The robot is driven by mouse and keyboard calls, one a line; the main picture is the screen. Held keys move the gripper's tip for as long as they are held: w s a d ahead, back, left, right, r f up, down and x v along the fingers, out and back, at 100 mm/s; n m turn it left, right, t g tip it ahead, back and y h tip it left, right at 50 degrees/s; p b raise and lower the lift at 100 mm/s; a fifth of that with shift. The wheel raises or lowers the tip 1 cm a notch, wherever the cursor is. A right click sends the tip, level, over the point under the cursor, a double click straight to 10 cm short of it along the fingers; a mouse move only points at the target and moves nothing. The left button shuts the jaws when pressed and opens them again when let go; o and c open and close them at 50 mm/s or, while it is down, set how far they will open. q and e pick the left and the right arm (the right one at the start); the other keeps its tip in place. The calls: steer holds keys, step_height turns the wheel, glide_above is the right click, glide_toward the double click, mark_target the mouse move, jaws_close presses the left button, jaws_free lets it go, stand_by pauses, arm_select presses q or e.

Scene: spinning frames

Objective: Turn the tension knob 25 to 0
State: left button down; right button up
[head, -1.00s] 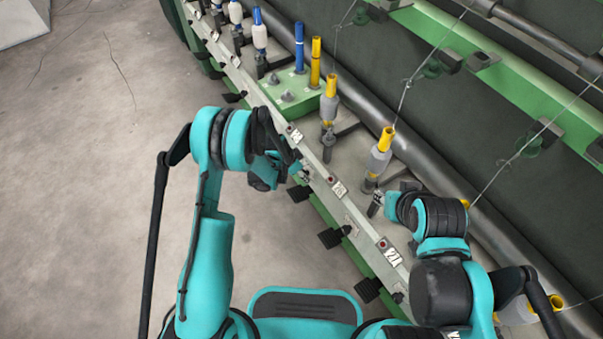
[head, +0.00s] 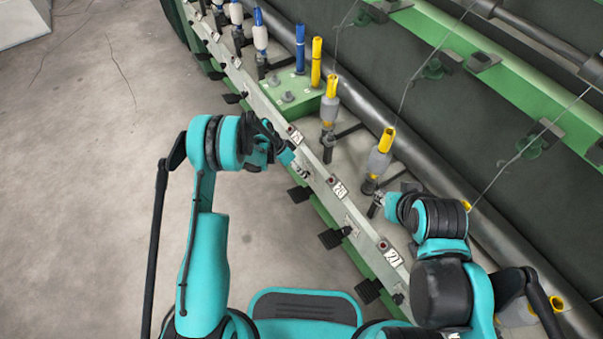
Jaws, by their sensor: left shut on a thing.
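The left gripper (head: 297,166) is at the pale spindle rail, just below a small number plate (head: 295,134) that looks like 25. Its fingers are shut on the tension knob at the rail face, and the wrist hides most of the knob, so its setting cannot be read. My right gripper (head: 377,204) is over the machine bed beside a grey-and-yellow spindle (head: 380,157). Its fingers are too small to tell if they are open.
The rail carries plates 23 (head: 339,189) and 21 (head: 391,256) with red dots. Black pedals (head: 331,238) stick out below it. Yellow and blue bobbin tubes (head: 300,48) stand behind the rail. The concrete floor (head: 90,200) at left is clear.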

arm_select(q)
steer(key=shift+w+a+f+n+g+h, duration=0.15)
steer(key=shift+n+g+h, duration=0.15)
steer(key=shift+g+h, duration=0.5)
steer(key=c, duration=1.2)
jaws_free()
steer(key=v, duration=1.2)
steer(key=shift+w, duration=0.2)
